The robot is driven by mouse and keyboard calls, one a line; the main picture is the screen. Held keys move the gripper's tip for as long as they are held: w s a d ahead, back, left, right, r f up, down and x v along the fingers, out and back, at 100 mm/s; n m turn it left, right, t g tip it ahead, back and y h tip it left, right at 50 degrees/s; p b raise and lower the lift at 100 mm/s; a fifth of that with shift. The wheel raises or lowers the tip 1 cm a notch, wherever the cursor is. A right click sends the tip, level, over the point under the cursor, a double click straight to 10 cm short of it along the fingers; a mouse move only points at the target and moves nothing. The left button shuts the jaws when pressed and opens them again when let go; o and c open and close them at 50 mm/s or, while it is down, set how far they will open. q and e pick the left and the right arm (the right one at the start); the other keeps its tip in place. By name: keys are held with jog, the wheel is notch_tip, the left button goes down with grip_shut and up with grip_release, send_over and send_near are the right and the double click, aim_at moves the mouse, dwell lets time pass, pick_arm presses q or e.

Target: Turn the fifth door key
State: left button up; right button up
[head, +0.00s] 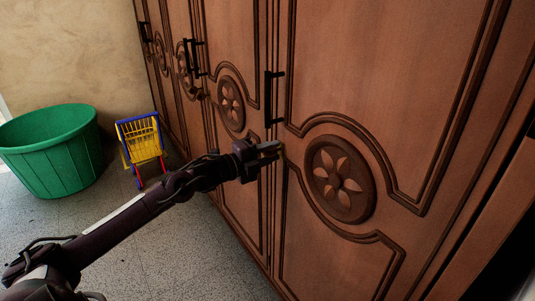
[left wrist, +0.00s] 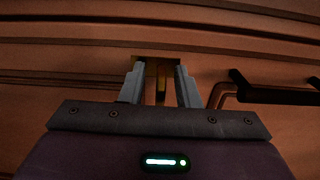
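A brown wooden wardrobe door (head: 380,60) with a carved flower medallion fills the right of the head view. My left gripper (head: 270,148) is at the door seam, just below a black bar handle (head: 270,100). In the left wrist view, a small brass key (left wrist: 161,82) stands out from a brass plate on the wood. The two grey fingers of my left gripper (left wrist: 160,88) are apart, one on each side of the key, with dark gaps between. In the head view the gripper hides the key. My right gripper is not in view.
More doors with black handles (head: 187,55) run away to the left. A green tub (head: 50,160) and a small yellow and blue toy cart (head: 142,138) stand on the grey floor (head: 190,260). In the left wrist view a dark handle (left wrist: 275,95) lies close right of the fingers.

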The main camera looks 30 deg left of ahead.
pick_arm(q)
jog(key=v, duration=0.7)
jog(key=shift+s+a+p, duration=0.15)
jog(key=shift+s+p, duration=0.2)
jog(key=shift+p, duration=0.1)
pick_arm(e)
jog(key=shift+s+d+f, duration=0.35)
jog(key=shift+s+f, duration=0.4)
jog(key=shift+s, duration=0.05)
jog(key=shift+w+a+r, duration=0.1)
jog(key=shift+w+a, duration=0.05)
